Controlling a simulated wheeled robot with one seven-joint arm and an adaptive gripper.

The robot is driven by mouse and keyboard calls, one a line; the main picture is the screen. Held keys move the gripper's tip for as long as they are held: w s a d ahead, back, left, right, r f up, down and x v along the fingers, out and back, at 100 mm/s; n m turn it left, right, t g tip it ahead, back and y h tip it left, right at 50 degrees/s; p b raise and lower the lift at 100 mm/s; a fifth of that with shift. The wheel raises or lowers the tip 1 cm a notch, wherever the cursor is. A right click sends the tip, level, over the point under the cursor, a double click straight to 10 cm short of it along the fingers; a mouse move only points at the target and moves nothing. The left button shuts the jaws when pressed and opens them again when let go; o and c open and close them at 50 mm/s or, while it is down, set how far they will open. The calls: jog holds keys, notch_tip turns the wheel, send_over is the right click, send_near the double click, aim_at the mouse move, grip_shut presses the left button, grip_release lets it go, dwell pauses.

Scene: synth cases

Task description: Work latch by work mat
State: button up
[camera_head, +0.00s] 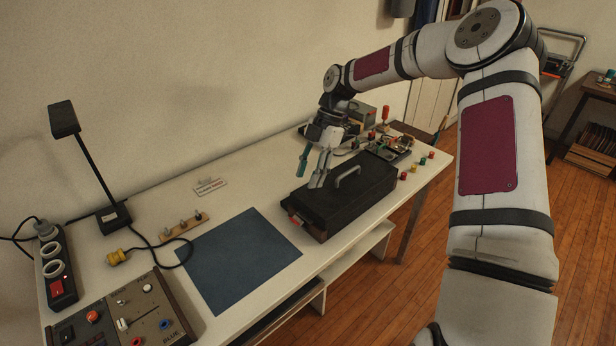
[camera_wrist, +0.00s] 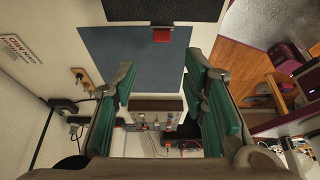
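A black case (camera_head: 345,197) with a handle on its lid stands on the bench, one end facing the blue-grey work mat (camera_head: 240,256). A red latch (camera_head: 293,213) sits on that end; in the wrist view the red latch (camera_wrist: 162,35) shows at the case edge, beside the mat (camera_wrist: 130,58). My gripper (camera_head: 313,166) is at the case's back left side, near the latch end, its teal finger pads spread apart. In the wrist view my gripper (camera_wrist: 162,82) is open with nothing between the pads, and the latch is clear of them. Whether the latch is fastened is too small to tell.
A control panel (camera_head: 137,312), a power strip (camera_head: 57,265), a lamp (camera_head: 110,217) and a wooden peg rack (camera_head: 183,228) stand around the mat's left. A sign (camera_head: 209,186) lies behind it. Coloured pegs (camera_head: 422,161) and small parts crowd the bench right of the case. The mat is bare.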

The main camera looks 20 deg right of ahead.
jog(key=a+f+m+h, duration=0.1)
jog(key=s+a+f+m+h, duration=0.1)
jog(key=a+m, duration=0.1)
jog(key=s+a+f+m+g+h, duration=0.1)
jog(key=a, duration=0.1)
jog(key=shift+s+a+h, duration=0.1)
jog(key=shift+s+h, duration=0.05)
jog(key=shift+h, duration=0.15)
jog(key=shift+c, duration=0.4)
jog(key=m+t+h+p, duration=0.1)
jog(key=m+t+h, duration=0.55)
jog(key=m, duration=0.75)
send_near(293, 221)
jog(key=shift+g+h, duration=0.75)
jog(key=shift+g, duration=0.2)
jog(key=w+d+f, duration=0.1)
jog(key=f, duration=0.1)
jog(key=w+d+f, duration=0.1)
jog(key=f, duration=0.1)
jog(key=w+d+f, duration=0.1)
jog(key=f, duration=0.2)
jog(key=shift+w+d+p, duration=0.15)
jog(key=shift+d+p, duration=0.15)
jog(key=shift+p, duration=0.05)
grip_shut()
